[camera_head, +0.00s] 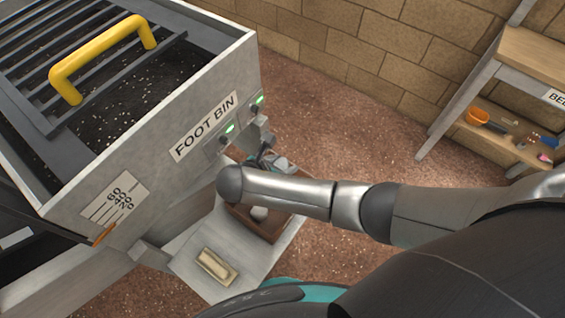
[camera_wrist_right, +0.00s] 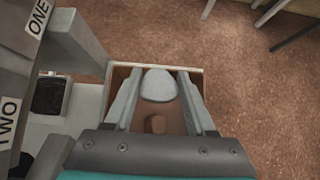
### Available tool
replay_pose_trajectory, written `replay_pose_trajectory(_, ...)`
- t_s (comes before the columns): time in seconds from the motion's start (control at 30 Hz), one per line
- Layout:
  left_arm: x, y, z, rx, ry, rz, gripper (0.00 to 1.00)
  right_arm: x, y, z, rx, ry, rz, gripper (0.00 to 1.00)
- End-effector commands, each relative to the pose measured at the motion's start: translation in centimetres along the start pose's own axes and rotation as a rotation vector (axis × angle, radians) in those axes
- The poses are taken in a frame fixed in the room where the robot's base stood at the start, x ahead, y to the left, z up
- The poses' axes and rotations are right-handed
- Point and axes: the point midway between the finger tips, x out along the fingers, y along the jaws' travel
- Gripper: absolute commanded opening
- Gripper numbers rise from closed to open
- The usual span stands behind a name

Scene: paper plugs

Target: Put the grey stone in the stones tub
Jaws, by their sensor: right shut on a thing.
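The grey stone (camera_wrist_right: 158,86) sits between the two fingers of my right gripper (camera_wrist_right: 158,78) in the right wrist view, which is shut on it. In the head view my forearm covers part of the tub (camera_head: 238,213) and the right fingers. No label shows on the tub. My left gripper is not in view.
A brown lump (camera_wrist_right: 156,124) lies in the tub. The foot bin (camera_head: 215,110) with a yellow handle (camera_head: 100,52) stands close on the left. A pale ledge (camera_head: 190,265) beside the tub holds a cream block (camera_head: 217,266). A shelf (camera_head: 520,60) stands far right.

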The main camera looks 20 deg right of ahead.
Motion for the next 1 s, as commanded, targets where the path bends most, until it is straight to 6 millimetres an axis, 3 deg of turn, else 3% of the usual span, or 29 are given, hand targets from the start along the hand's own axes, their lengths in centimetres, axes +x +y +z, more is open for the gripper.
replay_pose_trajectory(0.17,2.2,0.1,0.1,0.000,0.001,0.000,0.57,1.4,0.0,-1.4,0.000,-0.001,0.000,0.00)
replay_pose_trajectory(1.0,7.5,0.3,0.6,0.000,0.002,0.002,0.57,6.9,0.0,-6.8,0.000,-0.001,-0.001,0.00)
